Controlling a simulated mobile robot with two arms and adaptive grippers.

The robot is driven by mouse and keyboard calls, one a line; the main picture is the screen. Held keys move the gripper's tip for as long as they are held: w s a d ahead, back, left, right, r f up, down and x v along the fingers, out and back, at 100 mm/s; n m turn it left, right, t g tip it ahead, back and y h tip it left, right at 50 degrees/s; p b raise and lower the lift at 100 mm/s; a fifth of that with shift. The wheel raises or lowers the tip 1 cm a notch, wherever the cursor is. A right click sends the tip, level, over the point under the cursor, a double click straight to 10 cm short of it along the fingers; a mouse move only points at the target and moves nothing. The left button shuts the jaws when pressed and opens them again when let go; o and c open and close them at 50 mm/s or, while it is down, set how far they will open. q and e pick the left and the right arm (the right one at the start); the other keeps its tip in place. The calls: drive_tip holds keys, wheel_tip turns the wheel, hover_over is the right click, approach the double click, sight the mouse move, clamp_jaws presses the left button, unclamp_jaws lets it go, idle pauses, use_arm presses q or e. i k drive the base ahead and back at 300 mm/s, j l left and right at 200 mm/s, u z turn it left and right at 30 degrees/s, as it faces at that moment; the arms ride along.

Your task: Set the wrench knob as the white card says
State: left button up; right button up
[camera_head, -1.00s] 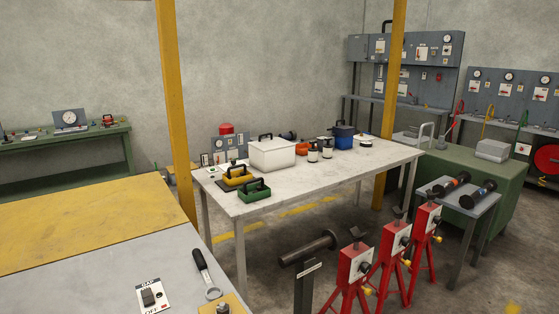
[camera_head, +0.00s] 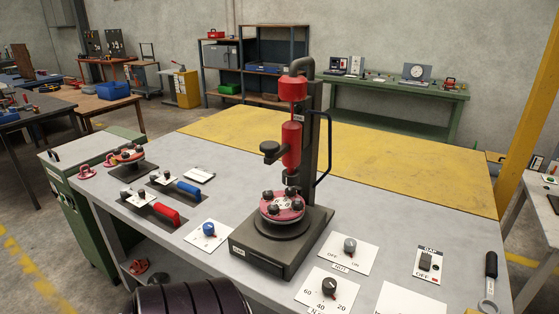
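A black knob (camera_head: 329,287) on a white plate marked 60, 40 and 20, with lettering partly cut off below, is at the front of the grey bench (camera_head: 385,215). It looks like the wrench knob; its exact pointer setting is too small to read. A wrench with a black handle (camera_head: 490,265) lies at the right edge of the bench. A blank-looking white plate (camera_head: 410,301) is cut off at the bottom edge. A small white card (camera_head: 200,175) lies farther back left; no writing on it is legible. Neither gripper is in view.
A press (camera_head: 292,145) with a red flanged part (camera_head: 282,206) stands mid-bench. Nearby are a grey knob plate (camera_head: 347,252), a GAP switch plate (camera_head: 429,264), a blue knob plate (camera_head: 208,232), and red (camera_head: 163,214) and blue (camera_head: 188,188) handles. A dark ribbed cylinder (camera_head: 190,299) is at the bottom.

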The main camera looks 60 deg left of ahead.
sight(141, 194)
drive_tip(key=u, duration=3.05)
